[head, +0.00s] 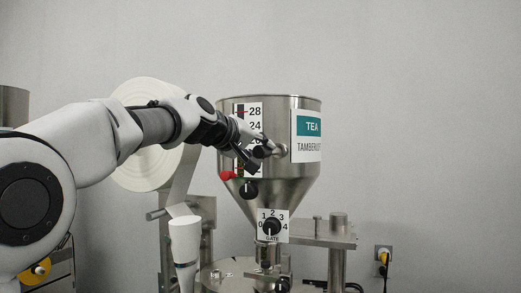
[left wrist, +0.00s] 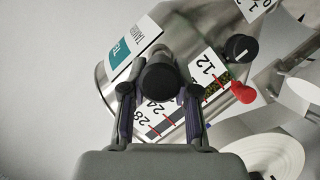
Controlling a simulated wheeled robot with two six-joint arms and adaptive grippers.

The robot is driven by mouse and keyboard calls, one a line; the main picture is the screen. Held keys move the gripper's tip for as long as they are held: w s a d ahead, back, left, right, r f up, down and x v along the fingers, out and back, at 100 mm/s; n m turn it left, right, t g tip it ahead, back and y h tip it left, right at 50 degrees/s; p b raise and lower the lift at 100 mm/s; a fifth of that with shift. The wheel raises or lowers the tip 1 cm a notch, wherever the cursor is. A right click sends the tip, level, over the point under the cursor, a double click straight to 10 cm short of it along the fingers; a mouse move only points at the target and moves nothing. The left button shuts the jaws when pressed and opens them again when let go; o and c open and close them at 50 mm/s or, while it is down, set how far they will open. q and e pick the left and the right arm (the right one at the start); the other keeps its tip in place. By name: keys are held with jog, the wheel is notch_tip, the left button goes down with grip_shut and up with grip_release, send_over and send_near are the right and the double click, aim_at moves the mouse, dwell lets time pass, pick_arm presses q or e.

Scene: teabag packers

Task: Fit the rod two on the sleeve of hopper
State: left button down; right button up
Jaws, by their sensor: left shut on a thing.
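The steel hopper (head: 290,185) stands in the middle of the head view, with a TEA label and a number scale on its front. My left gripper (head: 262,150) is at the hopper's front, over the scale. In the left wrist view my left gripper (left wrist: 158,98) is shut on a short rod with a round black end (left wrist: 160,78). A metal stub (head: 279,150) shows just right of the fingers in the head view. I cannot tell whether it is the rod or the sleeve, or whether the two are joined. My right gripper is not in view.
A red knob (head: 227,175) and a black knob (head: 249,190) sit low on the hopper, close below my gripper. A gate dial (head: 272,226) is beneath. A white paper roll (head: 140,165) and a white funnel (head: 185,238) stand left.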

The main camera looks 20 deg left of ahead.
pick_arm(q)
jog(key=shift+w+r+p, duration=0.1)
jog(key=shift+w+p, duration=0.2)
dwell(0.6)
jog(key=shift+w, duration=0.35)
jog(key=shift+w+d+p, duration=0.15)
jog(key=shift+w+p, duration=2.8)
jog(key=shift+w, duration=0.15)
jog(key=shift+w, duration=0.35)
jog(key=shift+w+p, duration=0.3)
jog(key=shift+p, duration=0.1)
jog(key=shift+w+p, duration=0.3)
jog(key=shift+w, duration=0.15)
jog(key=c, duration=0.8)
grip_release()
jog(key=shift+s, duration=0.1)
